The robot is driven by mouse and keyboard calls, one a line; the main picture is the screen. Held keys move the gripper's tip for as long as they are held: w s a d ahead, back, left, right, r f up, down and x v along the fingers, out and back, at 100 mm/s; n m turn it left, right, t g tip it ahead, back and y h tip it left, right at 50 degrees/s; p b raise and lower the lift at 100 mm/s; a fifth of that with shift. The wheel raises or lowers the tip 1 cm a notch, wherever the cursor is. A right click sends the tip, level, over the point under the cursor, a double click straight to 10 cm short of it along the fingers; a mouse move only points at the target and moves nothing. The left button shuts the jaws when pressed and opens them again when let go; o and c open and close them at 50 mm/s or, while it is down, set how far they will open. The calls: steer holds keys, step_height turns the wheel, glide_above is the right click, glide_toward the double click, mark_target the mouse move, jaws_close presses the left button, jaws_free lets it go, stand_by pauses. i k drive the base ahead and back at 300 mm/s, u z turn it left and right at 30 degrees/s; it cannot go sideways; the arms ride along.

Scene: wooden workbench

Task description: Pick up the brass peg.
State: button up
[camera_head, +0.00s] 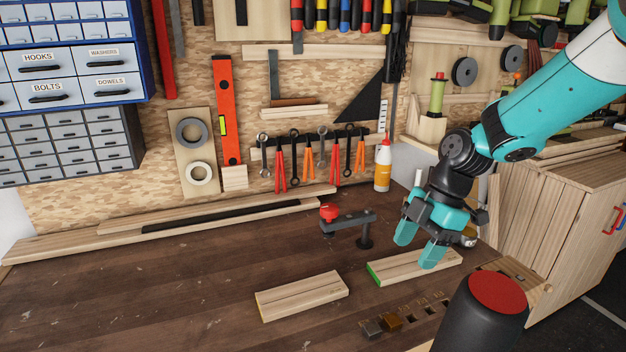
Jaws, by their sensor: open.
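My gripper (418,248) has teal fingers that are spread apart and point down. It is above and behind the brass peg, over a light wooden block with a green end (398,268). Nothing shows between the fingers. I cannot tell how far the fingertips are above that block.
Another wooden block (301,295) lies left of the pegs. A dark clamp with a red knob (347,220) stands behind the blocks. Long planks (170,222) lie along the back wall. A glue bottle (383,165) stands at the back. The left of the bench (120,290) is clear.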

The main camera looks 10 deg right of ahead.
mark_target(393, 323)
steer(key=k, duration=1)
